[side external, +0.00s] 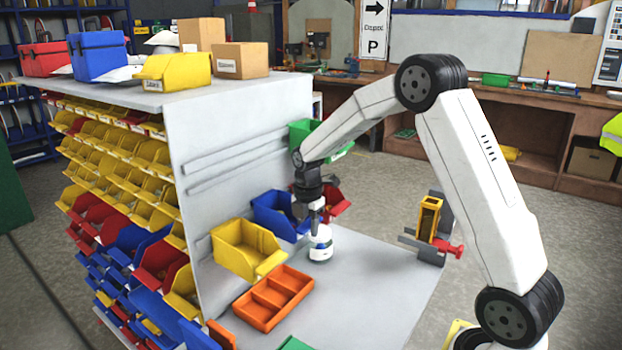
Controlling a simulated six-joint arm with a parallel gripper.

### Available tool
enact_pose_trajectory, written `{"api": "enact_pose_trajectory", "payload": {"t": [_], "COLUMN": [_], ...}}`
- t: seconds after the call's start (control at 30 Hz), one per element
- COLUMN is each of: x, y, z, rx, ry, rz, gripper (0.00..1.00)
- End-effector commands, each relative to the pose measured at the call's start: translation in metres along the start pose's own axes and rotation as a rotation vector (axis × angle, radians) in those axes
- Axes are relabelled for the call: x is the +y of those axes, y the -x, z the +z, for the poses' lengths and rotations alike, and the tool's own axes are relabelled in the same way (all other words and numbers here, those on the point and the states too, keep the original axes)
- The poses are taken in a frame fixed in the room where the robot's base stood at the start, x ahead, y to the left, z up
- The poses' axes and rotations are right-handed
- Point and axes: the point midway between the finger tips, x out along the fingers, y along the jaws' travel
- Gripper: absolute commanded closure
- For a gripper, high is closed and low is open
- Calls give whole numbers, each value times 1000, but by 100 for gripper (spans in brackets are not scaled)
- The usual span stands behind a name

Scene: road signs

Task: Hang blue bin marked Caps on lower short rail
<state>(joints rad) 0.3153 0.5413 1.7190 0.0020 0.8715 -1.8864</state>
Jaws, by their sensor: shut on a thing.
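The blue bin (272,216) is at the foot of the grey panel, just right of the yellow bin. No Caps marking can be read on it. My gripper (301,210) points down at the bin's right side and is shut on it, though the fingertips are small and partly hidden. I cannot tell whether the bin touches the worktop.
A yellow bin (247,249) and an orange divided tray (272,298) are to the left. A white bottle-like item (320,244) stands close below my gripper. A red bin (334,201) and green bin (303,130) are behind. A yellow-and-red fixture (429,220) stands right.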

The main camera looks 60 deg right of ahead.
Motion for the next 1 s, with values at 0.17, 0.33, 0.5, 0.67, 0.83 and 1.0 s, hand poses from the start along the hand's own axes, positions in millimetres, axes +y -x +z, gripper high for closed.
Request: {"api": "enact_pose_trajectory", "payload": {"t": [0.17, 0.33, 0.5, 0.67, 0.83, 1.0], "x": [0, 0, 0, 0, 0, 0], "y": [-3, -6, -9, -12, -15, -16], "z": [0, 0, 0, 0, 0, 0], "rx": [0, 0, 0, 0, 0, 0], "ry": [0, 0, 0, 0, 0, 0], "rz": [0, 0, 0, 0, 0, 0], "gripper": [100, 100, 100, 100, 100, 100]}}
